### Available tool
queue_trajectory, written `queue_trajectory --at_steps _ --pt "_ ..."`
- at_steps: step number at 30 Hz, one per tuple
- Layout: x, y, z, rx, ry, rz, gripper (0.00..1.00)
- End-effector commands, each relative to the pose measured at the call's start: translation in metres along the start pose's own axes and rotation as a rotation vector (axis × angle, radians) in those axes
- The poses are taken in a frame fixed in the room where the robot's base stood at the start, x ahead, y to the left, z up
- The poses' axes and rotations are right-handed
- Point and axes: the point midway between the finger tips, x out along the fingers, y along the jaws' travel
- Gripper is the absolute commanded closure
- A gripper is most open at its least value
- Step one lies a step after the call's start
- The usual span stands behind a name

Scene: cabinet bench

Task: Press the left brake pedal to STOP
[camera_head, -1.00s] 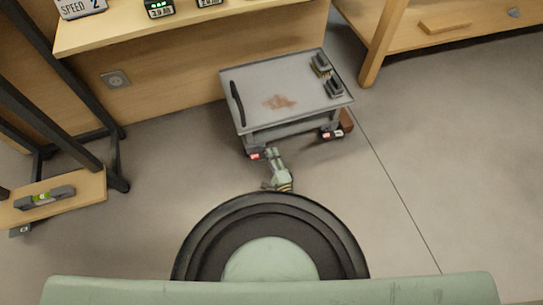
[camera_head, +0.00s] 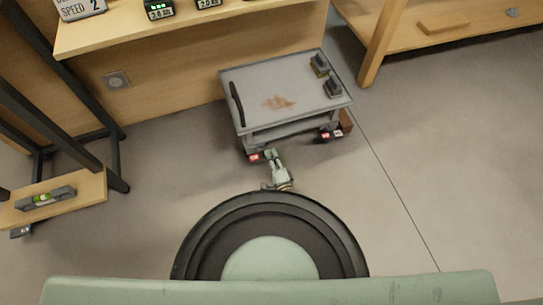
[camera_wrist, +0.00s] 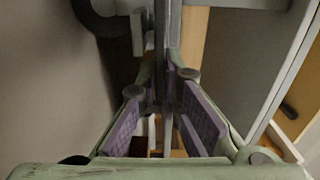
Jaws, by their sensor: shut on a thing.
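A grey cart (camera_head: 285,82) stands on the floor. The left brake pedal (camera_head: 255,157), red with a pale mark, is low at its front left corner. A similar red and white pedal (camera_head: 331,135) is at the front right. My gripper (camera_head: 270,153) is low at the front left corner, just right of the left pedal. In the wrist view, its purple-padded fingers (camera_wrist: 163,125) are on both sides of a grey upright part (camera_wrist: 168,55) of the cart and shut on it. The exact contact and the pedal's tilt are hard to tell.
A wooden bench with displays (camera_head: 160,10) is behind the cart. A black frame with a low wooden shelf (camera_head: 75,194) stands at left, and another wooden table (camera_head: 470,40) at upper right. The floor (camera_head: 450,170) right of the cart is clear.

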Motion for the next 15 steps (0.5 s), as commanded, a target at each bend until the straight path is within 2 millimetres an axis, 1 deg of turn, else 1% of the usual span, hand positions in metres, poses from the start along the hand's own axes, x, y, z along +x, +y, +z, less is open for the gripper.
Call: queue_trajectory --at_steps 1,3,6,9,15 --pt "0.0007 -0.0042 0.0014 -0.053 -0.006 0.002 1.00" --pt "0.0006 -0.0064 0.0015 -0.122 -0.005 0.001 1.00" --pt "0.0006 -0.0082 0.0014 -0.188 -0.003 0.000 1.00" --pt "0.0007 -0.0085 0.0016 -0.218 -0.003 0.000 1.00" --pt "0.0008 -0.0082 0.0015 -0.222 -0.002 -0.001 1.00"
